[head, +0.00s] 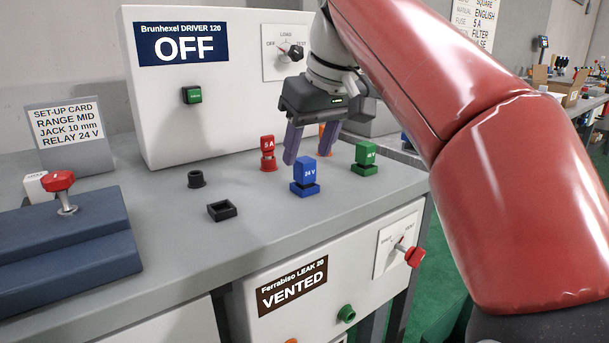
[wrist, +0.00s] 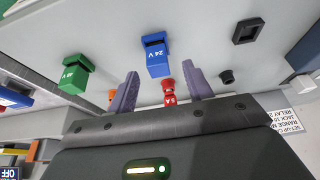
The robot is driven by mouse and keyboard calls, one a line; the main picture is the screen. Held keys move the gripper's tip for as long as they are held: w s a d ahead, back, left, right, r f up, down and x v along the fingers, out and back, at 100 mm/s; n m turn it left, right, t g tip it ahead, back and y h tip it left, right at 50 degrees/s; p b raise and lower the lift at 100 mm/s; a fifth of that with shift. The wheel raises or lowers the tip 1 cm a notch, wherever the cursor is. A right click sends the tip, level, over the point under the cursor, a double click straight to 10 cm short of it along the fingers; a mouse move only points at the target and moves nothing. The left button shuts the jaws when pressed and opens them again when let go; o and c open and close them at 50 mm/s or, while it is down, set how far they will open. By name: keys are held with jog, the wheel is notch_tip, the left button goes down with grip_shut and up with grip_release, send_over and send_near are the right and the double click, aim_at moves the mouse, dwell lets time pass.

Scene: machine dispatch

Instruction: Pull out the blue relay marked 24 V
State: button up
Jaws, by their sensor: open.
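The blue relay marked 24 V (head: 304,172) stands upright in a dark blue base on the grey bench top; it also shows in the wrist view (wrist: 155,55). My gripper (head: 308,156) is open and empty, fingers pointing down, above and slightly behind the relay. In the wrist view my gripper's two purple fingers (wrist: 161,72) are spread, with the relay beyond their tips and roughly between them. I see no contact with it.
A red 5 A part (head: 267,146) stands left of the relay, and a green part (head: 365,153) right of it. An empty black square socket (head: 222,211) and a round black socket (head: 195,179) lie left. The Brunhexel box (head: 215,120) reads OFF behind.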

aim_at(306, 159)
jog(key=x, duration=0.4)
jog(key=shift+w+b, duration=0.1)
jog(key=shift+b, duration=0.3)
jog(key=shift+d, duration=0.1)
jog(key=c, duration=1.1)
